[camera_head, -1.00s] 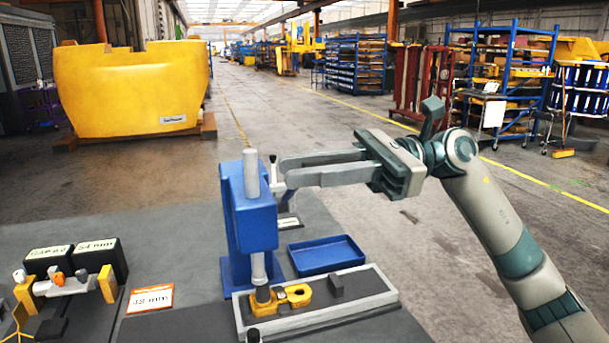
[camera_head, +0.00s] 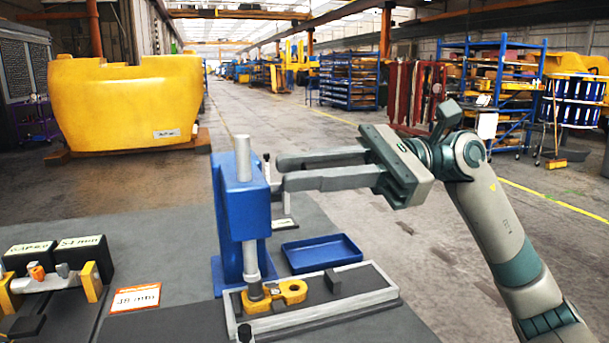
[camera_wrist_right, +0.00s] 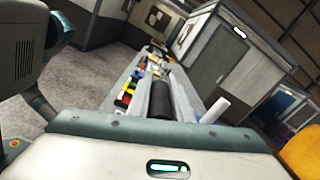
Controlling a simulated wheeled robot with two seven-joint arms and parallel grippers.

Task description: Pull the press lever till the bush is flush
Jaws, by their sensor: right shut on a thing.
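The blue press (camera_head: 240,212) stands on the bench with its silver ram (camera_head: 250,258) down on a yellow casting (camera_head: 289,293). The bush is too small and hidden at the ram's foot to judge whether it is flush. The press lever (camera_head: 266,160) shows only as a short dark-tipped piece at the press's right side. My right gripper (camera_head: 276,174) reaches in from the right, its fingertips at the lever and shut on it. My left gripper is not in view.
A blue tray (camera_head: 350,254) lies behind the grey fixture bed (camera_head: 378,294). A gauge stand with yellow blocks (camera_head: 91,282), dark labelled boxes (camera_head: 88,252) and an orange-edged card (camera_head: 137,298) are at left. A large yellow counterweight (camera_head: 130,105) stands on the floor beyond.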

